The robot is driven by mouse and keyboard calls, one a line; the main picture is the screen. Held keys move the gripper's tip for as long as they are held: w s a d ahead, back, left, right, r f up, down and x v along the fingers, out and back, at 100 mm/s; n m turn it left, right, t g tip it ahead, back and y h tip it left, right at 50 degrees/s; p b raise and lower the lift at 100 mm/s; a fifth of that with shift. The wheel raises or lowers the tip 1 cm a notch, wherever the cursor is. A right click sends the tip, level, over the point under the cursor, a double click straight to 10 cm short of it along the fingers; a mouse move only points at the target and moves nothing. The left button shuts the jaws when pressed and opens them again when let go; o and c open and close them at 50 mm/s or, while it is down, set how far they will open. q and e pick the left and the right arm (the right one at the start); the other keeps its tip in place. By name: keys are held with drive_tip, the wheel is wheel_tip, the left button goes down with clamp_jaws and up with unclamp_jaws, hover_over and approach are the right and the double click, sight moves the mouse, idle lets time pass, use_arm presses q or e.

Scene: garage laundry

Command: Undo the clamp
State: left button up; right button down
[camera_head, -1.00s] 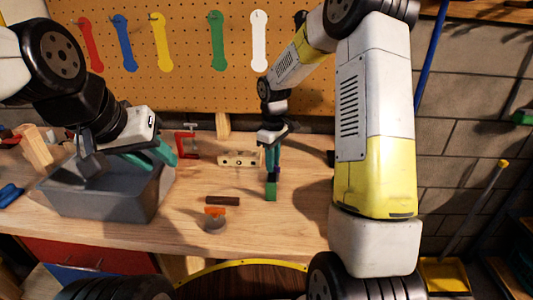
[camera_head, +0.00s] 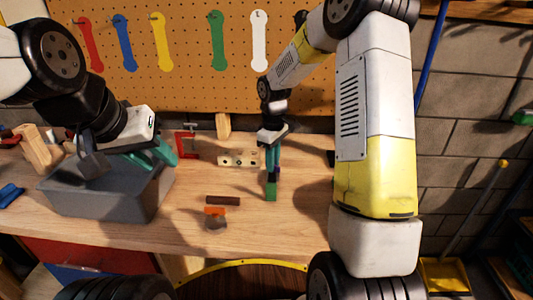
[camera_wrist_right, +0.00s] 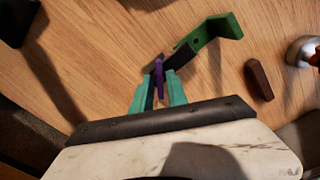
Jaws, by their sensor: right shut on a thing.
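A green L-shaped piece with a dark bar (camera_wrist_right: 208,35) lies on the bench in the right wrist view. In the head view its green end (camera_head: 271,192) is below my right gripper. My right gripper (camera_head: 272,170) points down, its teal fingers (camera_wrist_right: 159,90) shut on a thin purple part (camera_wrist_right: 159,76) beside the dark bar. Whether the purple part joins the bar is unclear. A red C-shaped clamp (camera_head: 187,144) stands near the back of the bench. My left gripper (camera_head: 158,155) is over the grey bin, its teal fingers apart and apparently empty.
The grey bin (camera_head: 100,197) is at left. A dark brown block (camera_head: 222,200) and an orange-topped grey object (camera_head: 215,218) lie nearer the front. The bench (camera_head: 180,235) is bare around them.

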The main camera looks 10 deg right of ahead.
drive_tip(key=shift+s+f, duration=0.15)
drive_tip(key=c, duration=1.5)
unclamp_jaws()
drive_tip(key=shift+c, duration=0.2)
drive_tip(key=shift+r, duration=0.25)
wheel_tip(320, 180, up, 8)
drive_tip(key=shift+f, duration=0.25)
